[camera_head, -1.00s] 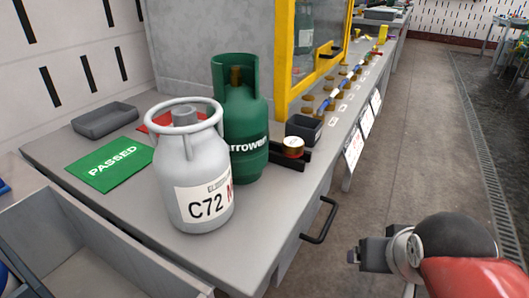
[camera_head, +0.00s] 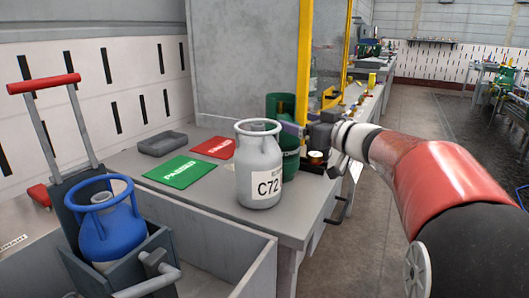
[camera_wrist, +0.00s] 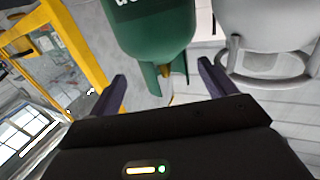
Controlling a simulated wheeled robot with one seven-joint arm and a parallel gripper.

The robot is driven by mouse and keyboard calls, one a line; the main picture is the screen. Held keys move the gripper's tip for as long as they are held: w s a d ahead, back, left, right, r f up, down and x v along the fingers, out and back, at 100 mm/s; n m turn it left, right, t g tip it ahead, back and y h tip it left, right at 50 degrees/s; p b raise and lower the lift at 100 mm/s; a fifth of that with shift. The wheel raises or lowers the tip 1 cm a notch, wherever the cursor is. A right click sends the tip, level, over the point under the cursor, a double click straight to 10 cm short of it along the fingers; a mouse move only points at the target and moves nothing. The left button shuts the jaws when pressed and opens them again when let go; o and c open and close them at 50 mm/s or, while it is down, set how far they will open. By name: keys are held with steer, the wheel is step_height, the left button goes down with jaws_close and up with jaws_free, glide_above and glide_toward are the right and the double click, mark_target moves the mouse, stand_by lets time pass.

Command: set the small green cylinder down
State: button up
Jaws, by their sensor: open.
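The green cylinder (camera_head: 290,163) stands upright on the grey bench, partly hidden behind the grey C72 cylinder (camera_head: 259,165) and my gripper (camera_head: 293,129). My gripper is open at the green cylinder's collar, having come in from the right. In the wrist view, the green cylinder (camera_wrist: 153,32) appears upside down. Its collar and brass valve lie between the two spread fingers of my gripper (camera_wrist: 163,83), with gaps on both sides. The grey cylinder (camera_wrist: 268,28) is close beside one finger there.
A green PASSED mat (camera_head: 180,172), a red mat (camera_head: 213,148) and a grey tray (camera_head: 162,143) lie on the bench (camera_head: 215,205). A yellow-framed cabinet (camera_head: 304,65) rises behind. A blue cylinder (camera_head: 110,232) sits in a trolley at left. A small tin (camera_head: 316,158) is near the gripper.

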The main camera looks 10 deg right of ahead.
mark_target(288, 118)
steer(key=x, duration=0.7)
steer(key=shift+w+a+f, duration=0.2)
steer(key=shift+a, duration=0.1)
steer(key=shift+f, duration=0.1)
steer(key=c, duration=1.6)
steer(key=shift+r, duration=0.2)
steer(key=shift+c, duration=1)
